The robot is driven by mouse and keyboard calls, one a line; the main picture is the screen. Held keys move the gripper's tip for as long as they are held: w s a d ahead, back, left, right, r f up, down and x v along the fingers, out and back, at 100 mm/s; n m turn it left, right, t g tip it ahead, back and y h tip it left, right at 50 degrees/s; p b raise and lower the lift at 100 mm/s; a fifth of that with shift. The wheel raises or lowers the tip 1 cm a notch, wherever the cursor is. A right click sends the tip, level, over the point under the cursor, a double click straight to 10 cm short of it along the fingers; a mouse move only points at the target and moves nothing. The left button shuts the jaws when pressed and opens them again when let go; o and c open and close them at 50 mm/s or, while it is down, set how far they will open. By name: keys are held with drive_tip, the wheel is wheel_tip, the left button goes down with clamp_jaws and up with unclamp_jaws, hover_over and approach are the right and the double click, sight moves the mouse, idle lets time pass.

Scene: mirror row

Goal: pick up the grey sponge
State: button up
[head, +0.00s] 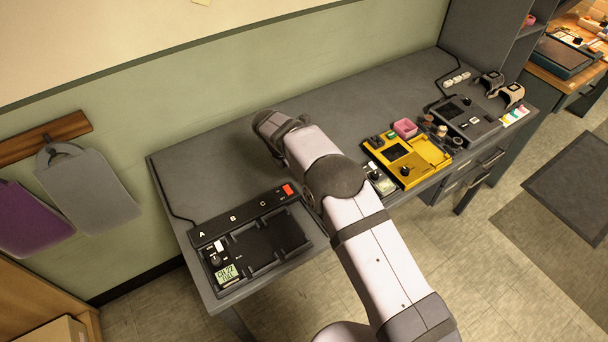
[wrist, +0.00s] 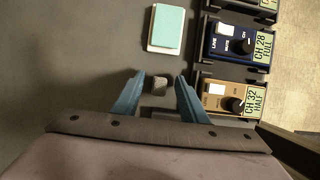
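The grey sponge (wrist: 159,85) is a small, rough dark-grey block in the wrist view. It lies on the dark desk top, seen in the gap between my two blue fingers. My gripper (wrist: 158,82) is open, with a finger on either side of the sponge and a visible gap at both sides. How high the fingertips are above the desk I cannot tell. In the head view my arm hides the fingertips and the sponge.
A teal-and-white block (wrist: 167,28) lies just beyond the sponge. A dark rack with a blue unit (wrist: 232,42) and an orange unit (wrist: 228,97) stands close to the right finger. In the head view, a yellow tray (head: 412,158) is right of my arm.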

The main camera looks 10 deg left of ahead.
clamp_jaws()
wheel_tip(320, 180, up, 10)
drive_tip(key=shift+r+b, duration=0.1)
drive_tip(key=shift+b, duration=1)
